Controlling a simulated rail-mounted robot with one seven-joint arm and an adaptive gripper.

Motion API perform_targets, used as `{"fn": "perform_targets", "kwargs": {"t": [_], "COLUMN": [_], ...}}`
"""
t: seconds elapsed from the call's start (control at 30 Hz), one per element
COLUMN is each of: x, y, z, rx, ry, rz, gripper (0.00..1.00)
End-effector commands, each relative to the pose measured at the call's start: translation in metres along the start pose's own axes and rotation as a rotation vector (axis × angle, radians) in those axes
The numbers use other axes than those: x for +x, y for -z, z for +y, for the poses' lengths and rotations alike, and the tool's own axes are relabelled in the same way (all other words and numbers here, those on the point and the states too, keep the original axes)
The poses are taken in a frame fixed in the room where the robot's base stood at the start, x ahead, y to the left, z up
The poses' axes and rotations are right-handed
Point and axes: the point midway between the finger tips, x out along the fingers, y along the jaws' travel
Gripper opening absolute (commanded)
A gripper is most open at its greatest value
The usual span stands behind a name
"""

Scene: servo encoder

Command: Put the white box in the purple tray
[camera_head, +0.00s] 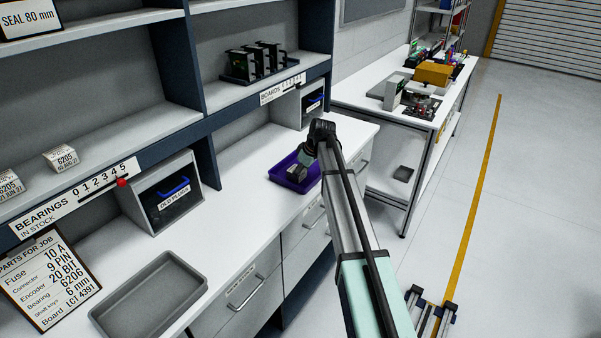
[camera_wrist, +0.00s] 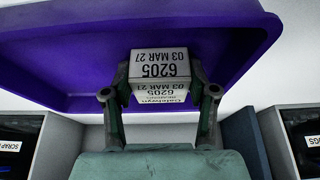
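The white box (camera_wrist: 160,72), with a printed label reading 6205 and 03 MAR 27, sits between the two fingers of my gripper (camera_wrist: 160,86) in the wrist view. The fingers press on its left and right sides, so my gripper is shut on it. The purple tray (camera_wrist: 60,60) fills the view behind the box. In the head view the purple tray (camera_head: 280,172) lies on the white bench, and my gripper (camera_head: 298,172) is over it, pointing down. The box is not clearly seen there. I cannot tell whether the box touches the tray floor.
A grey tray (camera_head: 185,262) lies at the front of the bench. Open-front bins stand along the back, one (camera_head: 165,190) with a blue-edged opening. Two more boxes (camera_head: 62,158) sit on the bearings shelf. Bench space between the grey and purple trays is clear.

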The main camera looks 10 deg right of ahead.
Motion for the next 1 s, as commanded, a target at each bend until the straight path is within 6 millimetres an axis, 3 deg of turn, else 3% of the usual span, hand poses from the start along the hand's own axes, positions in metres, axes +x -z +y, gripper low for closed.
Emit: {"fn": "perform_targets", "kwargs": {"t": [0.03,0.07,0.53,0.67,1.0], "x": [0.000,0.000,-0.007,-0.023,-0.087], "y": [0.000,0.000,0.001,0.001,0.001], "z": [0.000,0.000,0.000,0.000,0.000], "rx": [0.000,0.000,0.000,0.000,0.000], "ry": [0.000,0.000,-0.001,-0.002,-0.002], "rz": [0.000,0.000,0.001,0.001,0.001], "gripper": [0.72,0.82,0.83,0.83,0.83]}}
